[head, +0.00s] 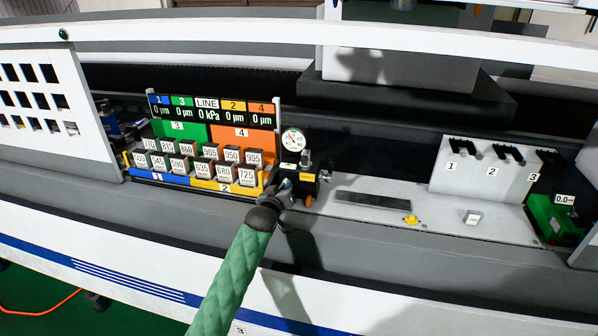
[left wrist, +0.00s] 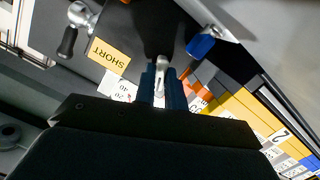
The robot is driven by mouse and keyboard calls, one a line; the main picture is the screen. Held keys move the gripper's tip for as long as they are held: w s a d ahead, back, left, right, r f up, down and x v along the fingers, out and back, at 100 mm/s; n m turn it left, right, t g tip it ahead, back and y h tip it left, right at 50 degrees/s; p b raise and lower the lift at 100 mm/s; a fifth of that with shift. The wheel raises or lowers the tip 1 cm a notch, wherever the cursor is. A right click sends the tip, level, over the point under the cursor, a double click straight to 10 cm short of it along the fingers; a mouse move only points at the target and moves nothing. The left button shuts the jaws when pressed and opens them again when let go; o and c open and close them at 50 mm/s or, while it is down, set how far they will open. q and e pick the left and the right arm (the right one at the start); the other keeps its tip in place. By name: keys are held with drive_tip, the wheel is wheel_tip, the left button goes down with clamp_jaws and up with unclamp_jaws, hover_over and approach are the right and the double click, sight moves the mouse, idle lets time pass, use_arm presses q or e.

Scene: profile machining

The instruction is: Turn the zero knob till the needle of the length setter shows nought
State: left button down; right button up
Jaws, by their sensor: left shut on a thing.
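The length setter (head: 302,187) is a dark block with a round white dial (head: 292,139) on top, beside the block rack. The dial's needle is too small to read. My left gripper (head: 286,191) is at the setter's left front side. In the left wrist view its dark blue fingers (left wrist: 162,82) are shut on a small pale metal piece (left wrist: 161,64); I cannot tell whether this is the zero knob. A blue-ended part (left wrist: 201,46) and a yellow SHORT label (left wrist: 107,55) are close by. My right gripper is out of view.
A rack of numbered blocks (head: 186,179) stands left of the setter, under a row of displays (head: 211,111). A dark flat bar (head: 373,200), a yellow button (head: 411,220) and a white holder (head: 480,177) are to the right. A black-handled lever (left wrist: 70,38) is near my left gripper.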

use_arm(q)
drive_tip(key=n+h, duration=0.1)
drive_tip(key=n, duration=0.2)
drive_tip(key=c, duration=1.3)
unclamp_jaws()
drive_tip(key=shift+s+a+p, duration=0.1)
drive_tip(key=shift+p, duration=0.25)
drive_tip(key=shift+d+f+p+v, duration=0.1)
drive_tip(key=shift+p+v, duration=0.45)
drive_tip(key=shift+v, duration=0.6)
drive_tip(key=shift+d+f+p+v, duration=0.15)
drive_tip(key=shift+p+v, duration=0.4)
drive_tip(key=shift+v, duration=0.55)
drive_tip(key=shift+d+f+p+v, duration=0.1)
drive_tip(key=shift+p+v, duration=0.45)
drive_tip(key=shift+v, duration=0.6)
drive_tip(key=shift+s, duration=0.15)
drive_tip(key=shift+f, duration=0.1)
